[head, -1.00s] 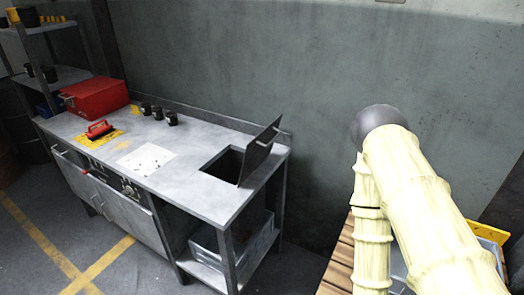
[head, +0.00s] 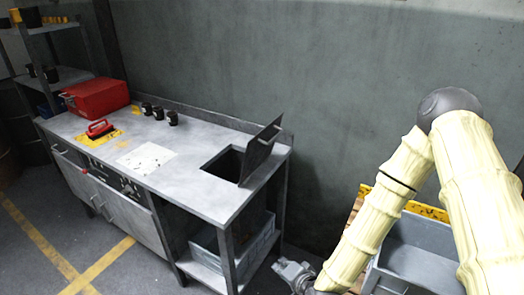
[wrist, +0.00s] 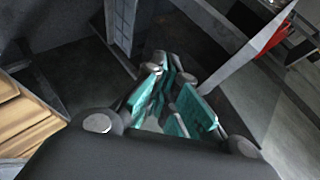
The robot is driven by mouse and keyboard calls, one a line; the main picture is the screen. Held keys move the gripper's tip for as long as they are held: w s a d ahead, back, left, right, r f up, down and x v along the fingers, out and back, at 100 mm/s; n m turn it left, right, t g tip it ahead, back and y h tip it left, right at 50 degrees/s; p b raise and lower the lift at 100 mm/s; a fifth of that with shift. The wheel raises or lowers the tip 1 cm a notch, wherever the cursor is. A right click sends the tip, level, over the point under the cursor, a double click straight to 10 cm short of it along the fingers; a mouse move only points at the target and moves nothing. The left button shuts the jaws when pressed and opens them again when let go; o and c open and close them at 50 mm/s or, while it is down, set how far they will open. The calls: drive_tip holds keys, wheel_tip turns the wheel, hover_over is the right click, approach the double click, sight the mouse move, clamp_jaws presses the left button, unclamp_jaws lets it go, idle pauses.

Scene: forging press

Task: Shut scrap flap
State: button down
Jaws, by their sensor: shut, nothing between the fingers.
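The scrap flap (head: 261,148) is a dark grey plate at the right end of the metal workbench (head: 207,190). It stands tilted up at the right side of a dark square opening (head: 224,164) in the bench top, so it is open. My gripper (wrist: 172,68) is shut and empty, its teal finger pads close together in the wrist view. In the head view, the grey gripper body shows low, right of the bench and below the flap's level, apart from it. I cannot make out the flap in the wrist view.
A grey bin (head: 262,232) sits on the shelf under the opening. A red toolbox (head: 97,97), a red-handled tool (head: 100,129) and black cups (head: 158,113) stand on the bench. Grey and yellow crates (head: 412,240) are at the right. A wooden slatted surface (wrist: 28,118) shows in the wrist view.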

drive_tip(key=w+a+r+m+t, duration=0.2)
drive_tip(key=w+r+m+t, duration=0.25)
drive_tip(key=w+r, duration=0.6)
drive_tip(key=m+t+b, duration=0.1)
drive_tip(key=m+t, duration=0.3)
drive_tip(key=t, duration=0.1)
approach(258, 135)
drive_tip(key=s+d+f, duration=0.2)
drive_tip(key=s+d, duration=0.3)
drive_tip(key=s, duration=0.2)
drive_tip(key=a+p+x, duration=0.1)
drive_tip(key=p+x, duration=0.1)
drive_tip(key=x, duration=0.2)
drive_tip(key=a+p+x, duration=0.1)
drive_tip(key=x, duration=0.3)
drive_tip(key=a+p+x, duration=0.1)
drive_tip(key=p+x, duration=0.1)
drive_tip(key=x, duration=0.3)
drive_tip(key=shift+s+r+p, duration=0.15)
drive_tip(key=shift+s+p, duration=0.15)
drive_tip(key=shift+s, duration=0.2)
